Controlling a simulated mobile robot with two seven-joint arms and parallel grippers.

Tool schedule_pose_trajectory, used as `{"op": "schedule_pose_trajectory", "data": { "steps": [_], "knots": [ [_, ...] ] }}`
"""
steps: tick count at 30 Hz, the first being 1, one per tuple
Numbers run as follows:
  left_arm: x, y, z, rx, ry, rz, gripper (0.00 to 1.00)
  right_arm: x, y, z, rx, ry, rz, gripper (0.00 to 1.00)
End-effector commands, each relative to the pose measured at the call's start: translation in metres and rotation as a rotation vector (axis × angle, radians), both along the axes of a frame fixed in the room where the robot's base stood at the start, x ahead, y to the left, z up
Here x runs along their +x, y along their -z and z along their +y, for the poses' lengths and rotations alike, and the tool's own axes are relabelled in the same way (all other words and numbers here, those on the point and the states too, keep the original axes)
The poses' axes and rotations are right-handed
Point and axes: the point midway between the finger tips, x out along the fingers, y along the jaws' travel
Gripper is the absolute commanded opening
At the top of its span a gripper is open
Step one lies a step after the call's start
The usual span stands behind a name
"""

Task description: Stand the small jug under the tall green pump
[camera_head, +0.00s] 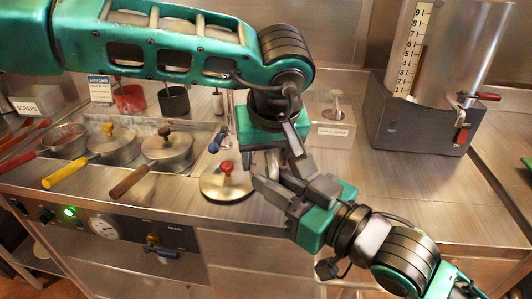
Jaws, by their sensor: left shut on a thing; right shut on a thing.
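My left gripper (272,155) points down over the counter in the middle of the view. My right gripper (276,178) comes from the lower right and meets it there, fingers close together or touching. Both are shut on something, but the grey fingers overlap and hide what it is. I cannot make out a small jug as a separate thing. No tall green pump is clearly visible. A grey pump head (337,106) stands on a labelled steel holder behind the grippers, to the right.
A lid with a red knob (226,182) lies left of the grippers. Pans with red, yellow and brown handles (168,150) stand further left, with red and dark pots (174,99) behind. A dispenser with a number scale (425,125) stands right. The counter's right front (410,195) is clear.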

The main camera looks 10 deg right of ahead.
Motion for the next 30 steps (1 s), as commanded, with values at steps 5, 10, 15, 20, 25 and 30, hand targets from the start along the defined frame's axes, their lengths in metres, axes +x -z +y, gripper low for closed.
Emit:
{"op": "schedule_pose_trajectory", "data": {
  "steps": [5,10,15,20,25,30],
  "knots": [
    [-0.001,0.000,-0.002,-0.004,0.003,0.002,0.28,0.000,0.000,0.001,0.001,-0.002,0.001,0.35],
    [-0.001,0.000,-0.001,-0.003,0.001,0.002,0.28,0.000,0.000,0.000,0.001,-0.001,0.001,0.49],
    [-0.001,0.000,-0.001,-0.003,0.002,0.002,0.28,0.000,0.000,0.000,0.000,0.000,0.000,0.49],
    [-0.001,0.000,-0.001,-0.003,0.002,0.002,0.28,0.004,0.012,-0.003,-0.004,0.022,0.020,0.49],
    [-0.001,0.000,-0.001,-0.002,0.001,0.001,0.23,0.013,0.069,-0.022,-0.032,0.123,0.108,0.49],
    [-0.001,-0.001,-0.001,-0.003,0.001,0.001,0.18,0.004,0.156,-0.051,-0.101,0.252,0.239,0.49]
  ]
}}
